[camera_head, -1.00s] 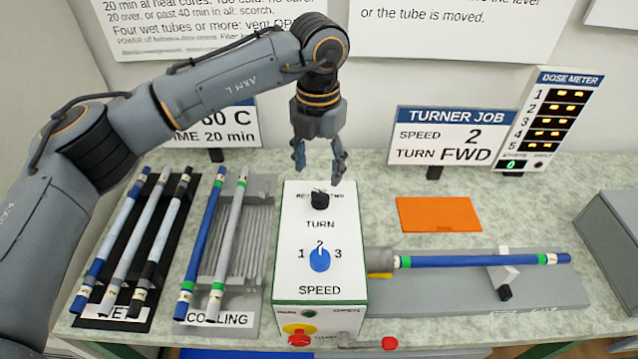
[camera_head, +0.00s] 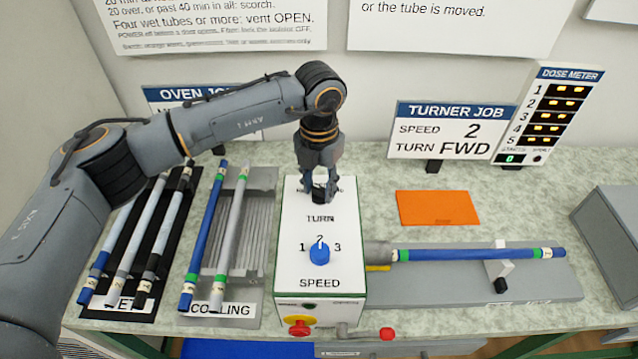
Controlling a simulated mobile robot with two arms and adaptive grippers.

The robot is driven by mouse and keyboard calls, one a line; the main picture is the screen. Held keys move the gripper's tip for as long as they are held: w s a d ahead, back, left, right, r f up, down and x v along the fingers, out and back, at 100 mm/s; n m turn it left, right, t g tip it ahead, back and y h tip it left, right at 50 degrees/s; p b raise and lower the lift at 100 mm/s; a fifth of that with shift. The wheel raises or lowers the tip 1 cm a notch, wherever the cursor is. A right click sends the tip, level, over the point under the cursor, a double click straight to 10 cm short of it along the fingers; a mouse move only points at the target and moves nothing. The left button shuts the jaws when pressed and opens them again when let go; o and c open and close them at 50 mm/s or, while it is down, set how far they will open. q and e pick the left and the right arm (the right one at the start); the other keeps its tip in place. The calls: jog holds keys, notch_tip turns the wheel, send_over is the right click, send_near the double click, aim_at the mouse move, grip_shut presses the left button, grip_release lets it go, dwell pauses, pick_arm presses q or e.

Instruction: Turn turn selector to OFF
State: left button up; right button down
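The turn selector (camera_head: 320,196) is a small dark knob near the back of the white control box (camera_head: 290,262), above the word TURN. My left gripper (camera_head: 320,190) points down over it, with its fingers on either side of the knob. The fingers hide most of the knob and its position labels, so I cannot read its setting. I cannot tell whether the fingers touch or grip it. My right gripper is not in view.
A blue speed knob (camera_head: 320,254) sits in front, pointing near 2. A blue tube (camera_head: 450,257) lies along the turner at right. Tubes lie on the cooling rack (camera_head: 262,235) and wet rack (camera_head: 180,240) at left. An orange mat (camera_head: 437,208) lies behind the turner.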

pick_arm(q)
jog(key=shift+c, duration=0.9)
jog(key=shift+f+m+b, duration=0.1)
jog(key=shift+m+b, duration=0.2)
jog(key=shift+b, duration=0.3)
jog(key=m+b, duration=0.2)
jog(key=b, duration=0.1)
jog(key=m+b, duration=0.3)
jog(key=shift+w+a+f+m+b, duration=0.1)
jog(key=shift+w+m+b, duration=0.05)
jog(key=shift+m+b, duration=1.05)
jog(key=shift+m, duration=0.3)
jog(key=shift+w+r+m+b, duration=0.15)
jog(key=shift+m+b, duration=0.55)
jog(key=shift+m, duration=0.8)
jog(key=shift+r, duration=0.1)
jog(key=o, duration=1.1)
